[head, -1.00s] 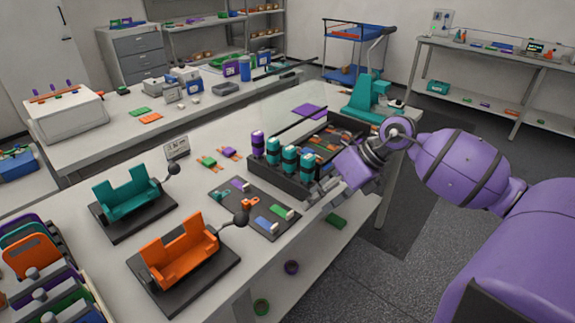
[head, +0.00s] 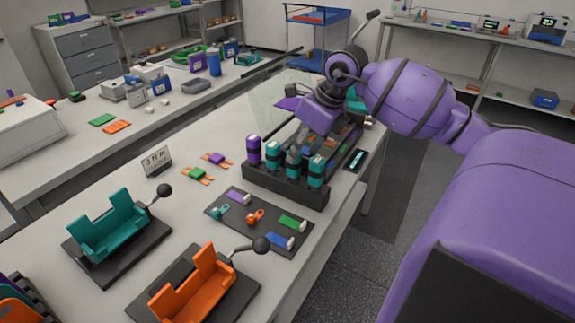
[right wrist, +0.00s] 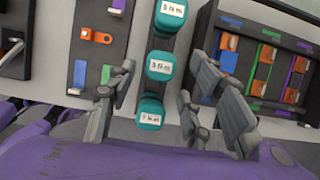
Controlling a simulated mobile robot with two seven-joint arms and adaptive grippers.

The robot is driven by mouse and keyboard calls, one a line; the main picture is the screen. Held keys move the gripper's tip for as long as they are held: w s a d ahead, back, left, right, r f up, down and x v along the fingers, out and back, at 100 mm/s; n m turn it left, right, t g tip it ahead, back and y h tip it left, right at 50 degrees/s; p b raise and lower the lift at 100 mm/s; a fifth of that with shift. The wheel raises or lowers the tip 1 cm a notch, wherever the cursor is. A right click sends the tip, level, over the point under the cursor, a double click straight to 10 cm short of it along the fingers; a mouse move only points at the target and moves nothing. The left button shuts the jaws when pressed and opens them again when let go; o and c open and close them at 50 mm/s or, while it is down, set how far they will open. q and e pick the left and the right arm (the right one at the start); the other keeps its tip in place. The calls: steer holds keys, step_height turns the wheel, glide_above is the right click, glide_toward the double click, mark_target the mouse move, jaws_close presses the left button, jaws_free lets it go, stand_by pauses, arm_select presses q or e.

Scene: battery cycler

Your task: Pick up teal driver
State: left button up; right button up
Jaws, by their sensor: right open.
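A small dark piece with a teal strip (head: 356,159) lies on the table right of the black rack; it may be the teal driver, but it is too small to tell. Teal cylinders with white labels stand in the black rack (head: 285,187), beside a purple one (head: 254,149). The teal cylinders also show in the right wrist view (right wrist: 160,66). My right gripper (head: 298,148) is open and empty above the rack. In the right wrist view its fingers (right wrist: 165,78) spread to either side of the teal cylinder row, with no grip on them. My left gripper is out of view.
Teal (head: 112,228) and orange (head: 195,287) cradles with ball levers stand at front left. A small sign (head: 157,161) stands behind. A clear panel (head: 275,100) stands behind the rack.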

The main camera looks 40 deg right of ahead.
mark_target(294, 173)
steer(key=x, duration=0.6)
steer(key=shift+s+f+p, duration=0.1)
steer(key=shift+s+p, duration=0.05)
steer(key=shift+p, duration=0.2)
jaws_close()
